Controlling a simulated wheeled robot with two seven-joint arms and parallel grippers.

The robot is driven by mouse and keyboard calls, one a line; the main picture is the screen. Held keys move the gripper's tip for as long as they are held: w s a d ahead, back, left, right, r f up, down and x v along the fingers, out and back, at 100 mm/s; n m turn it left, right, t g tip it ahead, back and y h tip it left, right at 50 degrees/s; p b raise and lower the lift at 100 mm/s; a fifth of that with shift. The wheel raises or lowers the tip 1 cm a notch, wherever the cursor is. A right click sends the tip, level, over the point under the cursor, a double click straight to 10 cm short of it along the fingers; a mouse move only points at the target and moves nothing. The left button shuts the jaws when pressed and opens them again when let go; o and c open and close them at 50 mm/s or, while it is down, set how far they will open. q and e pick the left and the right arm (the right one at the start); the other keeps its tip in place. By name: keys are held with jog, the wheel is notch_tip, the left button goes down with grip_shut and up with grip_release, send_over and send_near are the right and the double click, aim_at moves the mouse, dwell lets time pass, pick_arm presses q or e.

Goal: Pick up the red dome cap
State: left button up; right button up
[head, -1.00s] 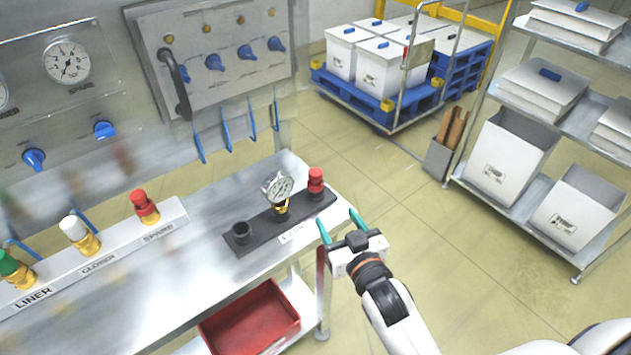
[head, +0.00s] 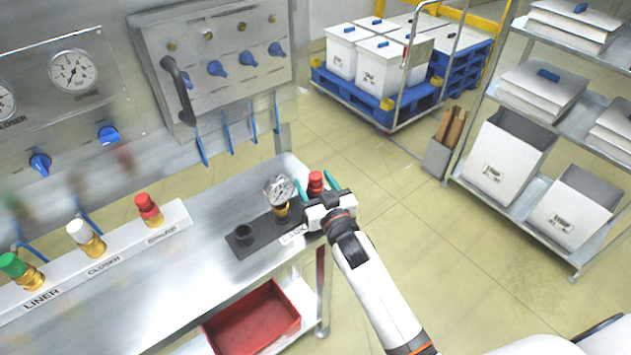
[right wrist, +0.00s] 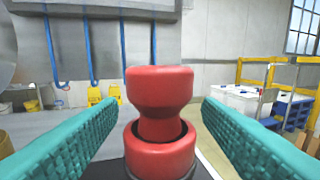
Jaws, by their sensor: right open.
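The red dome cap (head: 316,181) stands upright at the right end of the black strip (head: 256,233) on the steel bench. My right gripper (head: 317,188) is at the cap, its green fingers open on either side of it. In the right wrist view the red dome cap (right wrist: 160,115) stands between the two fingers, with a gap on each side. Its lower part is partly hidden by the gripper in the head view. My left gripper is not in view.
A red tray (head: 252,318) lies below the bench.

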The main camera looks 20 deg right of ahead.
jog(key=shift+w, duration=0.7)
jog(key=c, duration=1.1)
jog(key=shift+o, duration=0.2)
